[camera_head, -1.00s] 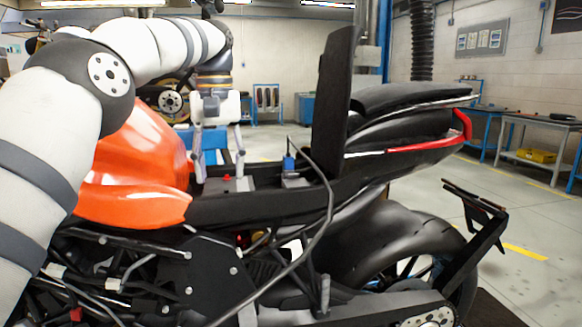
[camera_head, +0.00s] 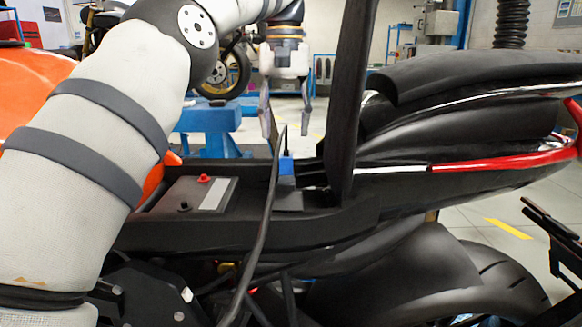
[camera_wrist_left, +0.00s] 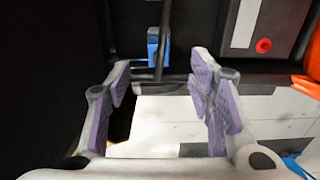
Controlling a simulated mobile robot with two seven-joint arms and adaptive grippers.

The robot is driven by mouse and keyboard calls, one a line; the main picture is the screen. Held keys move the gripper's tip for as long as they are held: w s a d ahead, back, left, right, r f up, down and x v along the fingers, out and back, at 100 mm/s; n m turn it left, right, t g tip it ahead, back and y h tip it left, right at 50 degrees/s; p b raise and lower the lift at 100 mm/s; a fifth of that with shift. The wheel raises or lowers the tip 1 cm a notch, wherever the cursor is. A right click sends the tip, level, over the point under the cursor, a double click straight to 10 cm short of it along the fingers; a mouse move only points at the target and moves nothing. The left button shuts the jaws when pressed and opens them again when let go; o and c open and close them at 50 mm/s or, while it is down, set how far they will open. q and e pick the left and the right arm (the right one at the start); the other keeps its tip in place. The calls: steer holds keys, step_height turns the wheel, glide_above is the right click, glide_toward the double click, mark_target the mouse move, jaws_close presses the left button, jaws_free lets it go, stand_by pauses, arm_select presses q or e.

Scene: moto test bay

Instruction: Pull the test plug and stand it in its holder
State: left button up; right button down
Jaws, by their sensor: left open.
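The test plug (camera_head: 286,166) is blue and stands upright in a dark socket block (camera_head: 289,200) under the motorcycle's raised seat. A black cable (camera_head: 262,228) runs from it down across the frame. My left gripper (camera_head: 287,130) is open and empty, pointing down, with its fingertips just above the plug in the head view. In the left wrist view the plug (camera_wrist_left: 153,48) shows beyond the fingertips of my left gripper (camera_wrist_left: 162,74), apart from both fingers. I cannot make out the plug's holder. My right gripper is not in view.
A battery (camera_head: 195,194) with a red terminal sits left of the plug. The raised black seat panel (camera_head: 348,100) stands close on the right. The orange tank (camera_head: 35,85) is at the left, and a blue stand (camera_head: 210,120) is behind.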

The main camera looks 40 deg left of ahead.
mark_target(286, 156)
arm_select(q)
steer(key=shift+w+f, duration=0.1)
steer(key=shift+f, duration=0.5)
step_height(286, 156, down, 7)
steer(key=shift+r+p, duration=0.15)
steer(key=shift+p, duration=0.65)
steer(key=shift+w+f, duration=0.1)
steer(key=shift+f, duration=0.5)
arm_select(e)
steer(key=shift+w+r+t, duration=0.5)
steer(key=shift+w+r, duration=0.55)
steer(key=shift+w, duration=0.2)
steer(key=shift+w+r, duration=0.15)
arm_select(q)
jaws_close()
steer(key=shift+r, duration=3)
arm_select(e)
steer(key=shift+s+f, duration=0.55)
